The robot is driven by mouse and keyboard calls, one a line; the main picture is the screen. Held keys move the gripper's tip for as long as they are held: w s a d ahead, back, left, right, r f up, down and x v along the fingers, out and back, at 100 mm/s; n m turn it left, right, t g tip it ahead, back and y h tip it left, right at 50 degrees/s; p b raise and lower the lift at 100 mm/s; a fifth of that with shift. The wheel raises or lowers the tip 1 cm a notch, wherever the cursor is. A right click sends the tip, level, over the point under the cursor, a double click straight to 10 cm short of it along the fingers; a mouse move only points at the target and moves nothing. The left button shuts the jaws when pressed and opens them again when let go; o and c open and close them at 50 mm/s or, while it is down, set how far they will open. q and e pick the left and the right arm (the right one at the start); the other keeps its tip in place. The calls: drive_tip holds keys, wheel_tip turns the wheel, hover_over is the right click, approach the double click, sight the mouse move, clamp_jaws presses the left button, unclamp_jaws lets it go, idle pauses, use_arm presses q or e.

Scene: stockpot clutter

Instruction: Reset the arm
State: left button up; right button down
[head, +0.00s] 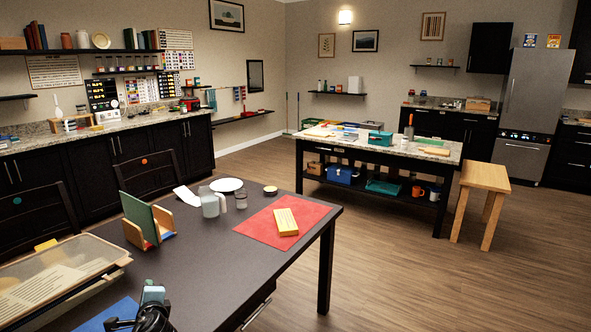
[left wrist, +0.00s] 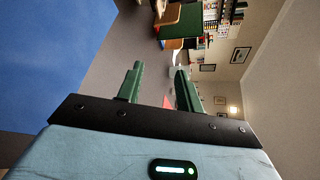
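My left gripper (head: 153,292) shows at the bottom left of the head view, beside the blue mat (head: 108,316) on the dark table (head: 205,270). In the left wrist view its two green fingers (left wrist: 159,72) stand apart with nothing held between them. The blue mat fills the left of that view (left wrist: 55,65). My right gripper is in neither view.
Beyond are a wooden book holder (head: 135,232), a grey jug (head: 211,204), a white plate (head: 227,185) and a yellow block (head: 286,222) on a red mat (head: 255,228).

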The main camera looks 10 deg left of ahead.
use_arm(q)
drive_tip(key=w+d+n+t+h, duration=0.4)
drive_tip(key=w+d+n+h, duration=0.1)
drive_tip(key=d+n+h, duration=0.5)
drive_tip(key=s+d+f+g, duration=0.1)
drive_tip(key=s+d+f, duration=0.4)
drive_tip(key=s+f, duration=0.35)
drive_tip(key=s+d+f+g, duration=0.1)
drive_tip(key=s+d+f, duration=0.4)
drive_tip(key=s+f, duration=0.3)
drive_tip(key=s+d+f+g, duration=0.1)
drive_tip(key=s+d, duration=0.2)
drive_tip(key=s, duration=0.6)
drive_tip(key=s+d+f+n+g+h, duration=0.1)
drive_tip(key=s+d, duration=0.2)
drive_tip(key=s, duration=0.7)
drive_tip(key=s+d+f+g+h, duration=0.1)
drive_tip(key=s+d+g, duration=0.1)
drive_tip(key=s, duration=0.8)
drive_tip(key=shift+d+f+n, duration=0.3)
drive_tip(key=shift+d+n, duration=0.1)
drive_tip(key=shift+d, duration=0.25)
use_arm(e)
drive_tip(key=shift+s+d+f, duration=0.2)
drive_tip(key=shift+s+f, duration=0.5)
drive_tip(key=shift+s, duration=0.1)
